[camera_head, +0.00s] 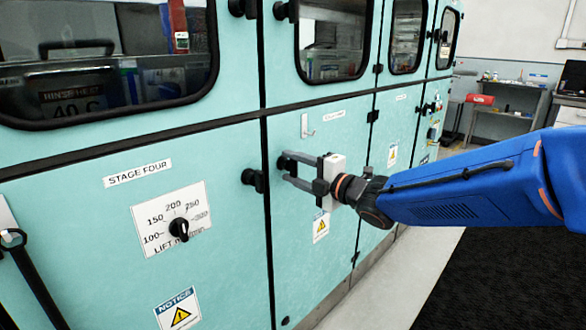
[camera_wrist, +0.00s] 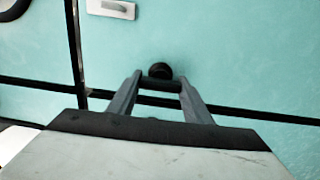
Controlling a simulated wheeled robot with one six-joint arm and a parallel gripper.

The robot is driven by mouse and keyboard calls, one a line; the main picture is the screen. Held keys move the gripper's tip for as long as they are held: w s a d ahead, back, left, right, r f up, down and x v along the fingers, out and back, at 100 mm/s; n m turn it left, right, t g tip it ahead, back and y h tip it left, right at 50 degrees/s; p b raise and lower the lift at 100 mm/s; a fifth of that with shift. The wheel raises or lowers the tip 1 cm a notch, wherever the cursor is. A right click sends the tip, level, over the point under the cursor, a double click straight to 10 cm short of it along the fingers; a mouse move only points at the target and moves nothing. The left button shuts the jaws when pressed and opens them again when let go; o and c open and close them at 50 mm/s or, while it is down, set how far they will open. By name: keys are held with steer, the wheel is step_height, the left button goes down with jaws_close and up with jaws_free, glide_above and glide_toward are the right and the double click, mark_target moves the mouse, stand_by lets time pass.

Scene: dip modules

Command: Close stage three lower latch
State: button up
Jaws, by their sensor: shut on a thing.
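My gripper (camera_head: 286,171) reaches in from the right and is shut on a black latch (camera_head: 282,161) on the teal lower door (camera_head: 300,255) right of the stage four panel. In the wrist view, the latch's round black head (camera_wrist: 160,70) shows just beyond the fingertips, and a dark bar lies between the fingers (camera_wrist: 161,82). Its exact turn is hard to tell, as the fingers cover part of it.
Another black latch (camera_head: 253,180) sits close left, across the door seam. The stage four panel (camera_head: 85,230) carries a dial (camera_head: 179,228). A pale hook (camera_head: 307,126) is above my gripper. Windowed upper doors are above. Open floor (camera_head: 490,275) lies at right, with a bench (camera_head: 505,110) behind.

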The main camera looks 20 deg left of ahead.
stand_by(0.3)
steer(key=o, duration=1.1)
steer(key=shift+c, duration=0.2)
steer(key=v, duration=1.7)
steer(key=shift+d, duration=0.2)
steer(key=shift+s+f, duration=0.1)
